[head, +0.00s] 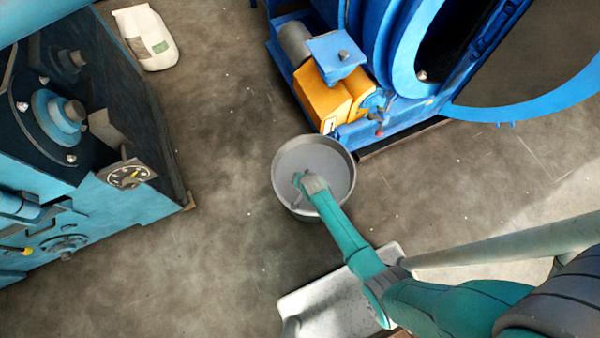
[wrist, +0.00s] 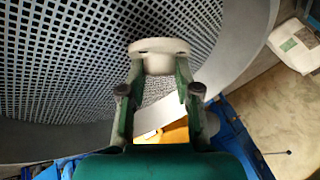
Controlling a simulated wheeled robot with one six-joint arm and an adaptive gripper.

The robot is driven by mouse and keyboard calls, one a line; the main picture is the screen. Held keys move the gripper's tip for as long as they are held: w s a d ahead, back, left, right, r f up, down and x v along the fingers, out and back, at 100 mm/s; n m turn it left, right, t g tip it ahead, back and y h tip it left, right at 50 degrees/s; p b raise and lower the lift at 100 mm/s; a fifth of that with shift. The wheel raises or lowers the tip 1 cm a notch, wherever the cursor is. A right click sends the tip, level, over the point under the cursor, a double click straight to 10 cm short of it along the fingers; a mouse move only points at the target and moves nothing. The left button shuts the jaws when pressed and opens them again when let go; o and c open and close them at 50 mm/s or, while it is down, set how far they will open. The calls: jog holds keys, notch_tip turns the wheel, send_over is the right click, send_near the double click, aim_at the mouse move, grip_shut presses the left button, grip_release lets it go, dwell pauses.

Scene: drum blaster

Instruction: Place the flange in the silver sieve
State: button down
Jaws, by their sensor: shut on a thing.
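The silver sieve (head: 289,160) is a round grey pan standing on the floor near the middle of the head view. Its square-holed mesh (wrist: 60,70) fills much of the wrist view. My gripper (head: 301,183) reaches over the sieve from the lower right, within its rim outline in the head view. In the wrist view my gripper (wrist: 160,65) is shut on the pale, round flange (wrist: 160,46), held at the fingertips in front of the mesh. I cannot tell whether the flange touches the mesh. In the head view the flange is not clearly visible.
A blue machine with a yellow motor box (head: 325,100) stands just behind the sieve. A teal machine (head: 90,150) is at left. A pale tray-like surface (head: 325,300) lies below my arm. A white bag (head: 146,38) lies at the top left. Floor left of the sieve is clear.

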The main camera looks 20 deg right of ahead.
jog(key=c, duration=0.8)
grip_release()
jog(key=v, duration=1.2)
jog(key=shift+s, duration=0.1)
